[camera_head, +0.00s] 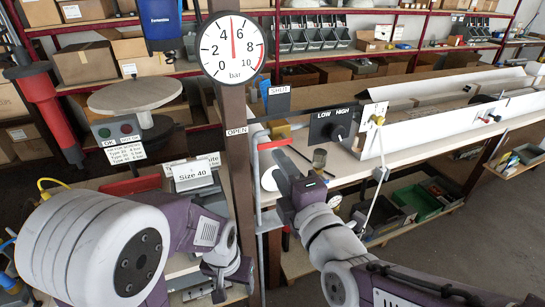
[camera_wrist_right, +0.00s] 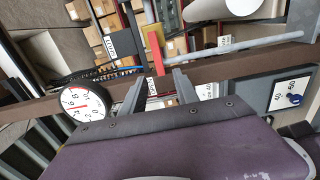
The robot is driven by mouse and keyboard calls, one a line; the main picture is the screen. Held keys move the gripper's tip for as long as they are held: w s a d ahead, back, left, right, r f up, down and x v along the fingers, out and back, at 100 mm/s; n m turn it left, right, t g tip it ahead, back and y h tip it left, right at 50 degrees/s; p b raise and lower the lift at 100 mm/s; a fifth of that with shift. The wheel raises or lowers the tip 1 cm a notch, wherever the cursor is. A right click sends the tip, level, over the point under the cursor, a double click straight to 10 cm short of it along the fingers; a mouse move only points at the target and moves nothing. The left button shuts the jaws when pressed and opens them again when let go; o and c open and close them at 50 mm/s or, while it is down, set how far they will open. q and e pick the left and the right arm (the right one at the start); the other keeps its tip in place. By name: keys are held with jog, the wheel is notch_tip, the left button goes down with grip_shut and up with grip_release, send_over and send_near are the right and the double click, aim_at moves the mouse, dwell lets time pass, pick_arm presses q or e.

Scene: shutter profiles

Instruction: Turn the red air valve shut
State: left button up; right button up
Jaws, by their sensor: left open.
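The red valve lever (camera_head: 275,144) lies roughly level beside the post, its left end towards the OPEN label (camera_head: 236,131). The SHUT label (camera_head: 279,90) is above it. The brass valve body (camera_head: 280,130) is just behind the lever. In the right wrist view the red lever (camera_wrist_right: 155,54) shows just beyond my right gripper's fingertips. My right gripper (camera_wrist_right: 161,76) is open, fingers apart with nothing between them; in the head view it (camera_head: 281,163) is just below the lever. My left gripper (camera_head: 222,277) is open and low at the left, away from the valve.
A pressure gauge (camera_head: 232,47) on the brown post (camera_head: 240,180) reads about 5 bar. A LOW/HIGH switch box (camera_head: 333,126) sits right of the valve. A grey pipe (camera_head: 256,180) runs down beside the post. A long white profile (camera_head: 450,117) lies on the bench behind.

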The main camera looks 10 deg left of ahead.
aim_at(266, 147)
jog(key=p+x, duration=0.1)
jog(key=x, duration=0.8)
grip_shut()
dwell(1.2)
